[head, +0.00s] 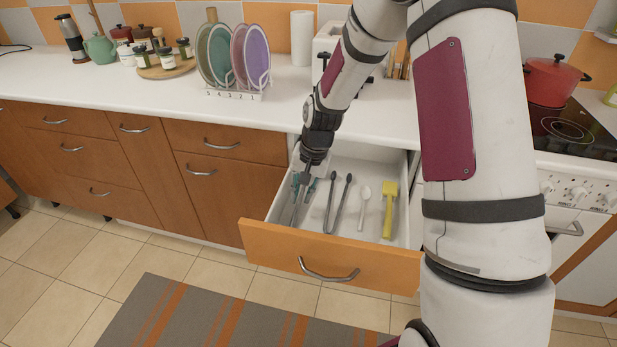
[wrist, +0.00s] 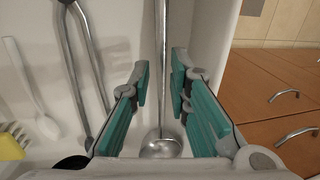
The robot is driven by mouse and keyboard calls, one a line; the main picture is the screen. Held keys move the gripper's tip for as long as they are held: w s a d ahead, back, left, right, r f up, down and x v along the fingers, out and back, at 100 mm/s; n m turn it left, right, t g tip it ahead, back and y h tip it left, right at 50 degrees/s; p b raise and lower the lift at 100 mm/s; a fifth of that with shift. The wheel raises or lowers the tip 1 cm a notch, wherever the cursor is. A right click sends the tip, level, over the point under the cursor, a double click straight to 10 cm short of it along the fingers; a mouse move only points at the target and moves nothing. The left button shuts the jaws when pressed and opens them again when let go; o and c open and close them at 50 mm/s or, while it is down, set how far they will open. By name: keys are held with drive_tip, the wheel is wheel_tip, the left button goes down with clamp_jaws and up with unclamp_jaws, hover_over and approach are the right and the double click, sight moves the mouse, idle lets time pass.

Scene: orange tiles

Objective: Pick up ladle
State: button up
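The ladle (wrist: 161,148) is a metal ladle lying in the open drawer (head: 312,251); its bowl and long straight handle show in the wrist view. In the head view my gripper (head: 301,195) reaches down into the drawer's left side and largely hides the ladle. In the wrist view my gripper (wrist: 160,100) is open, with teal finger pads on either side of the ladle's handle. Gaps show between the pads and the handle, so nothing is held.
Beside the ladle lie metal tongs (head: 338,204), a white spoon (head: 364,207) and a yellow utensil (head: 388,208). The drawer's left wall is close to my gripper. The counter (head: 120,92) above holds a plate rack (head: 236,95).

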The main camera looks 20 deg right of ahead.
sight(298, 207)
drive_tip(key=f, duration=0.2)
drive_tip(key=a+f, duration=0.1)
drive_tip(key=f, duration=0.2)
drive_tip(key=shift+w, duration=0.15)
clamp_jaws()
